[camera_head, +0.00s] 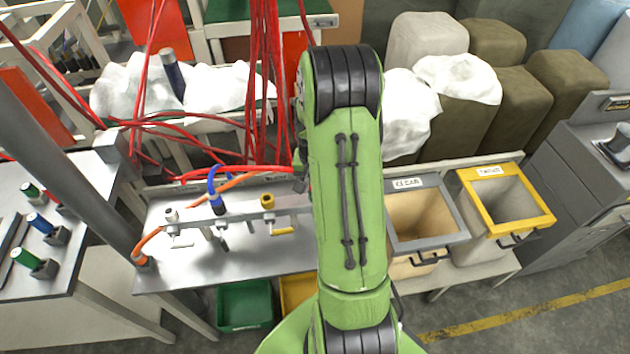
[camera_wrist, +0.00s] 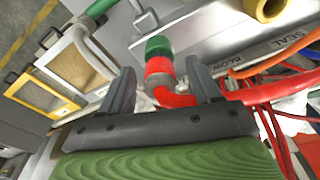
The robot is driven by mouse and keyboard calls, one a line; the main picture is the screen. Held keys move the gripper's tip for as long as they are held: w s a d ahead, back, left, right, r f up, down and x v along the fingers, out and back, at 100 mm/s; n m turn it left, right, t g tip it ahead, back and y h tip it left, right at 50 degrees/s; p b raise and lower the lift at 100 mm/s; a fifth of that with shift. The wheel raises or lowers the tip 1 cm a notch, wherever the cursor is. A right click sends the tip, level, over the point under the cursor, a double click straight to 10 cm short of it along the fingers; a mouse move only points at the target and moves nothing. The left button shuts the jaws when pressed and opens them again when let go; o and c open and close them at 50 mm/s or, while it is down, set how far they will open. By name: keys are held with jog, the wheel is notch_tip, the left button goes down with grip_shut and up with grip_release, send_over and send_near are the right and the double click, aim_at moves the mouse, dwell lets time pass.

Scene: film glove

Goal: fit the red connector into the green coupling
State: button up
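In the wrist view the red connector (camera_wrist: 159,70) lies against the green coupling (camera_wrist: 158,46), in line with it and touching; how deep it sits cannot be told. A red hose (camera_wrist: 178,99) leads from the connector's near end. My gripper (camera_wrist: 162,70) is open, one finger on each side of the connector, with visible gaps between fingers and connector. In the head view my own green arm hides the gripper, the connector and the coupling.
A metal bar carries a blue fitting (camera_head: 217,204) and a yellow fitting (camera_head: 267,201) left of my arm. Red hoses (camera_head: 265,90) hang behind it. A grey-rimmed bin (camera_head: 460,236) and a yellow-rimmed bin (camera_head: 540,218) stand right. Bare bench (camera_head: 180,277) shows at front left.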

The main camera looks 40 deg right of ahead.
notch_tip(320, 180, up, 16)
jog(key=s+a+p, duration=0.1)
jog(key=shift+a+f, duration=0.15)
jog(key=shift+a, duration=0.1)
dwell(0.5)
